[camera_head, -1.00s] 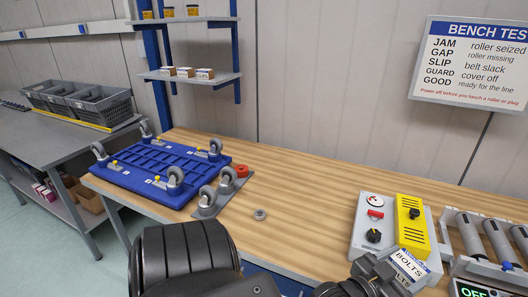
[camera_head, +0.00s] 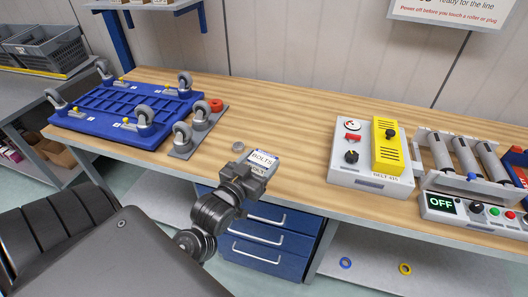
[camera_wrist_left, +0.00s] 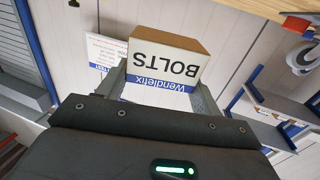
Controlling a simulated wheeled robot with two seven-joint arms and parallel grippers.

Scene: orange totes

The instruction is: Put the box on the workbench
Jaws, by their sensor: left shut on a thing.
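A small box labelled BOLTS (camera_head: 263,160), white with a blue band, is at the front edge of the wooden workbench (camera_head: 285,115). My left gripper (camera_head: 247,176) is shut on it from the front. In the left wrist view the box (camera_wrist_left: 165,62) is between the two fingers, its lettering upside down and a brown side showing. I cannot tell whether the box touches the bench top. My right gripper is not in view.
A blue caster dolly (camera_head: 120,110) lies on the left of the bench, with a small metal ring (camera_head: 238,147) near the box. A grey and yellow control box (camera_head: 370,165) and a roller unit (camera_head: 465,165) stand right. Bare wood lies behind the box.

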